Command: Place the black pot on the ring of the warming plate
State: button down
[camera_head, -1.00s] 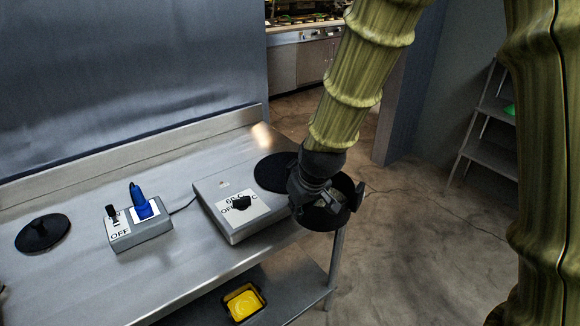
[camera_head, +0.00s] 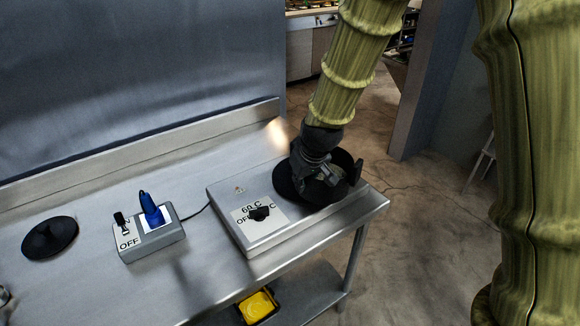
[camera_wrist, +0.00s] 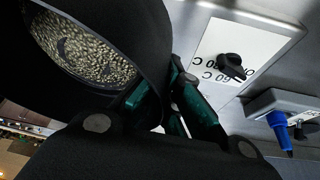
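The black pot (camera_head: 343,161) is at the right end of the table, over the black round ring (camera_head: 284,184) of the warming plate. My gripper (camera_head: 322,180) is shut on the pot's near side wall. The wrist view shows the pot (camera_wrist: 150,40) tilted in the picture, with speckled grainy contents, and the green finger pads of my gripper (camera_wrist: 168,103) at its wall. The warming plate (camera_head: 263,236) is a grey box with a black dial and a white label. The pot and gripper cover much of the ring. I cannot tell whether the pot's bottom touches it.
A grey switch box (camera_head: 152,242) with a blue plug stands left of the warming plate. A yellow-filled container (camera_head: 257,306) is on the lower shelf. The table's right edge (camera_head: 378,203) is close to the pot.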

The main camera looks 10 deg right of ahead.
jog(key=w+p, duration=0.1)
jog(key=w, duration=0.2)
jog(key=w+p, duration=0.1)
jog(key=w, duration=0.2)
jog(key=w+f+p, duration=0.1)
jog(key=w, duration=0.2)
jog(key=shift+w+a, duration=0.35)
jog(key=shift+w+r, duration=0.1)
jog(key=shift+w, duration=0.15)
jog(key=shift+s+p+x, duration=0.2)
jog(key=shift+p+x, duration=0.65)
jog(key=shift+x, duration=0.3)
jog(key=shift+f, duration=0.8)
jog(key=shift+f, duration=0.2)
jog(key=c, duration=1.6)
grip_release()
jog(key=shift+s, duration=0.1)
jog(key=shift+c, duration=0.2)
jog(key=b+v, duration=0.3)
jog(key=v, duration=0.9)
jog(key=shift+r, duration=0.2)
jog(key=shift+a, duration=0.1)
